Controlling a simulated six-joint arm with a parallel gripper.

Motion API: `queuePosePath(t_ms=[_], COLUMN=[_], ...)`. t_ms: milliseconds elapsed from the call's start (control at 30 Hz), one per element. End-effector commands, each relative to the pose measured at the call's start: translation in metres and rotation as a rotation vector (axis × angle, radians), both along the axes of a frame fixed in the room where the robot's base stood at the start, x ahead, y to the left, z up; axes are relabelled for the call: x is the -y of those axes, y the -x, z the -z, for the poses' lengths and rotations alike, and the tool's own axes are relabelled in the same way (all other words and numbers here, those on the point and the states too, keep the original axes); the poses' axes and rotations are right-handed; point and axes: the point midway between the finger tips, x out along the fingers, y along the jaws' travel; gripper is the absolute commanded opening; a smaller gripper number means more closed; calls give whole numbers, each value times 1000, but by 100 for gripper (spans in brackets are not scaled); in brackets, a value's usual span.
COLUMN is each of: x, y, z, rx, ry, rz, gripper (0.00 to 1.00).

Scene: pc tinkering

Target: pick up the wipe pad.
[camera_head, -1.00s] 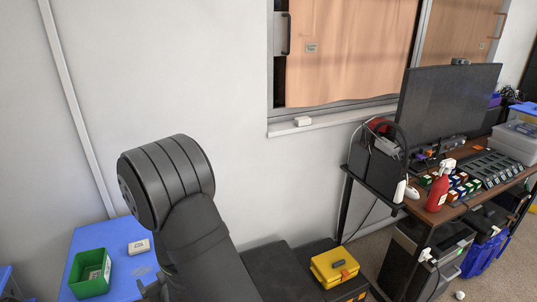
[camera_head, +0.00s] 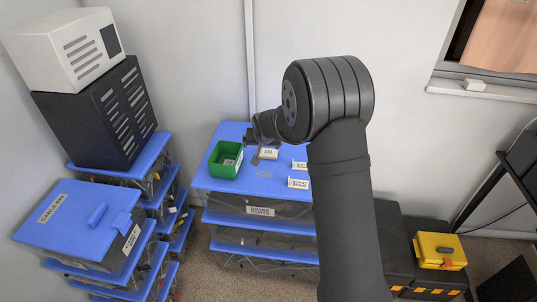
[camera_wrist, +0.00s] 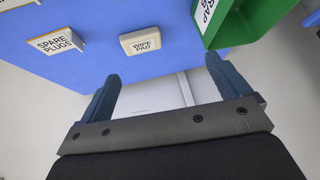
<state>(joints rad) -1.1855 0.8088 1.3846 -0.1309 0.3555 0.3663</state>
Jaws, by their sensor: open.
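The wipe pad (camera_wrist: 141,40) is a small cream block with black "WIPE PAD" lettering, lying flat on the blue top (camera_wrist: 96,76) of a storage unit. In the head view the wipe pad (camera_head: 268,154) lies just right of the green bin. My gripper (camera_wrist: 160,72) is open and empty in the wrist view, its two dark blue fingers apart, with the pad beyond the fingertips and between their lines. In the head view my gripper (camera_head: 257,153) hangs close to the pad's left side, partly hidden by my arm.
A green bin (camera_head: 226,160) labelled "SCRAP" in part stands left of the pad. A "SPARE PLUGS" holder (camera_wrist: 56,42) is at left in the wrist view. Labelled holders (camera_head: 298,183) sit near my arm. A yellow case (camera_head: 440,251) lies at right.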

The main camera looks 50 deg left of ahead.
Motion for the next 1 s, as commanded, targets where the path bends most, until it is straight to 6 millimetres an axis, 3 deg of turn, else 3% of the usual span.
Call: queuePosePath(t_ms=[233, 433, 567, 1000], x=[-13, -12, -15, -38], y=[-12, -16, -20, -43], z=[-46, -61, -49, 33], rx=[-39, -49, -51, -51], ry=[155, 211, 217, 217], rz=[103, 148, 153, 150], gripper=[94, 94, 94, 94])
